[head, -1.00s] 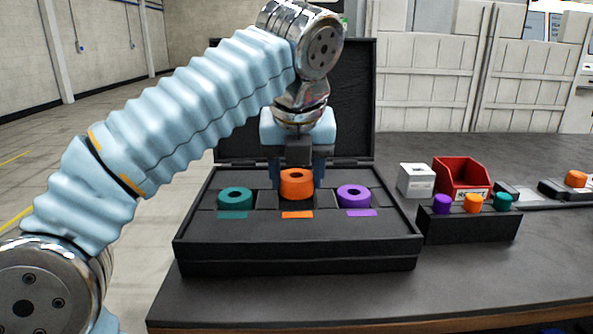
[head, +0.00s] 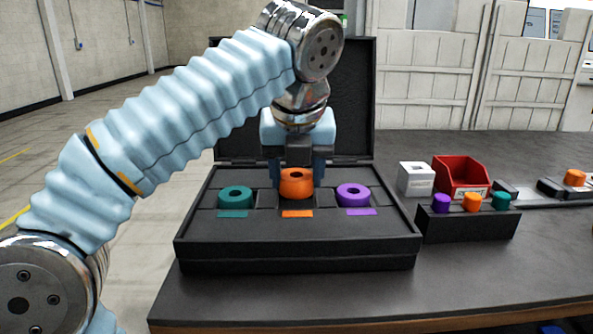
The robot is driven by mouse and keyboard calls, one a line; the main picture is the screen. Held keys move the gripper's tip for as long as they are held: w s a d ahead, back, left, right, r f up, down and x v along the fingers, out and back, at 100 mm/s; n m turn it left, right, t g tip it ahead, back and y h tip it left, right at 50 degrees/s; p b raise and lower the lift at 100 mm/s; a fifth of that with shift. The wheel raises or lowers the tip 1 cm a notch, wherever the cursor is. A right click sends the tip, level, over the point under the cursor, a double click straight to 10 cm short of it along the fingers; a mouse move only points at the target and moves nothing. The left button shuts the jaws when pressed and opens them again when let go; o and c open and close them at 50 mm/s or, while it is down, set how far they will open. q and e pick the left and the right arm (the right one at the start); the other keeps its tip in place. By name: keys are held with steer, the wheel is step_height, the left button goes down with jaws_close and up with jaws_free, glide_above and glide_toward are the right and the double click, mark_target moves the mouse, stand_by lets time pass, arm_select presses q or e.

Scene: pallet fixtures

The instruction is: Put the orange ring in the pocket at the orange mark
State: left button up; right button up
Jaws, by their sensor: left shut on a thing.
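The orange ring (head: 297,184) is between the fingers of my left gripper (head: 297,172), which is shut on it. The ring is at the middle pocket of the black case (head: 296,254), right behind the orange mark (head: 297,214). Its top stands higher than the rings on either side, and I cannot tell whether it touches the pocket floor. A teal ring (head: 235,197) sits in the left pocket by a teal mark (head: 233,214). A purple ring (head: 353,195) sits in the right pocket by a purple mark (head: 361,212). My right gripper is not in view.
The case's lid (head: 345,110) stands open behind. To the right are a black block (head: 470,226) holding purple, orange and teal pegs, a red bin (head: 463,172) and a white box (head: 416,179). Another orange piece (head: 575,178) lies far right. The table front right is clear.

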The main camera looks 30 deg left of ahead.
arm_select(q)
steer(key=shift+f+b, duration=0.55)
steer(key=shift+f, duration=0.25)
steer(key=o, duration=1.5)
steer(key=shift+c, duration=0.2)
